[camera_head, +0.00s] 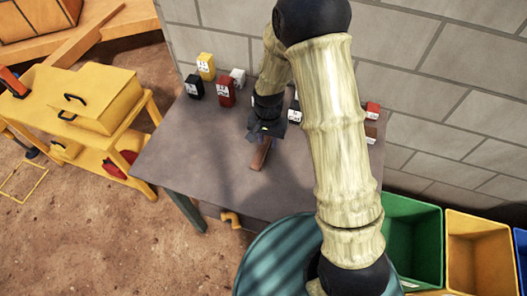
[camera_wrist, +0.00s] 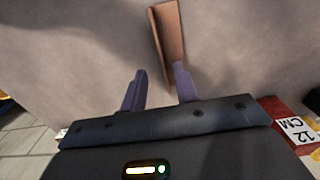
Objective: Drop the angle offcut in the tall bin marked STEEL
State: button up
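The angle offcut (camera_head: 261,154) is a short rust-brown piece of angle lying on the grey table (camera_head: 182,153). In the wrist view the offcut (camera_wrist: 168,45) lies ahead of the fingertips, slightly tilted. My gripper (camera_head: 266,130) is over the table near the offcut's far end. In the wrist view its two purple fingers (camera_wrist: 160,82) are spread apart with nothing between them. A green bin (camera_head: 413,238), a yellow-orange bin (camera_head: 478,252) and a blue bin (camera_head: 521,245) stand at the lower right. No STEEL marking is readable on them.
Small labelled blocks stand along the table's back, including a red block (camera_head: 226,92), a yellow block (camera_head: 206,67) and a black block (camera_head: 194,87). A red block (camera_wrist: 290,118) lies close to my gripper's right. A yellow bench (camera_head: 97,100) stands left. A block wall (camera_head: 440,100) closes the back.

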aim_at(267, 150)
jog(key=shift+w+f+p, duration=0.15)
jog(key=shift+f+p, duration=0.75)
jog(key=shift+f, duration=1.7)
grip_shut()
